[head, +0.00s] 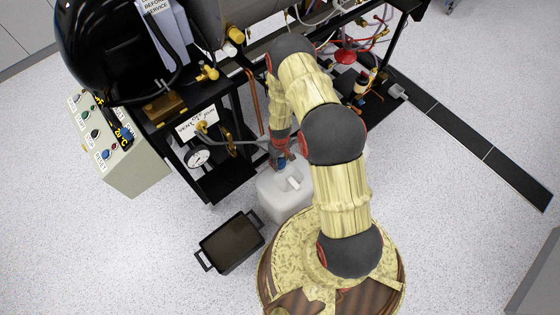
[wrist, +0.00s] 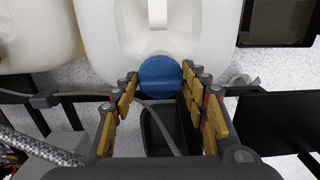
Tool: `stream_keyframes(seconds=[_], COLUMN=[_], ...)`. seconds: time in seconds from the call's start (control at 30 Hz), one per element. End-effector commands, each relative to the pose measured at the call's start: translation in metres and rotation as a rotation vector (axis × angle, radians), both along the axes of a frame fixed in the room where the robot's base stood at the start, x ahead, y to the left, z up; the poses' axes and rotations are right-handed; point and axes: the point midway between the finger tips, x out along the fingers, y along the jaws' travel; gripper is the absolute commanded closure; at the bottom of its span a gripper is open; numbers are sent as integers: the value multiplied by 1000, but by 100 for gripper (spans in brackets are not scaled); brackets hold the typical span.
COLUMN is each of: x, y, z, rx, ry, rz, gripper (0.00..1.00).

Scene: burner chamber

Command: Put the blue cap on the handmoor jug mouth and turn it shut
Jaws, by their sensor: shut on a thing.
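The blue cap (wrist: 160,76) is between the fingertips of my gripper (wrist: 161,84) in the wrist view. My gripper is shut on the cap's sides. A white jug (wrist: 205,38) with a moulded handle lies just beyond the cap, and the cap overlaps its near end in the picture. I cannot tell whether the cap sits on the mouth; the mouth is hidden. In the head view the jug (head: 283,202) stands on the floor, and my gripper (head: 281,161) is over its far end, with a little blue showing.
A second white container (wrist: 35,35) is at the left in the wrist view. A black tray (head: 232,243) lies left of the jug. The black burner frame (head: 215,185), with a gauge (head: 197,157) and pipes, is close behind and left.

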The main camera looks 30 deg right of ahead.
Motion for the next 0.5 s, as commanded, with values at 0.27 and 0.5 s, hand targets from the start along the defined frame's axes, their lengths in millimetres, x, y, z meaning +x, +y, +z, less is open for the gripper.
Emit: stream_keyframes(seconds=[0.27,0.5], x=[0,0], y=[0,0], z=[-2,-9], rx=[0,0], ry=[0,0], rz=[0,0], gripper=[100,100])
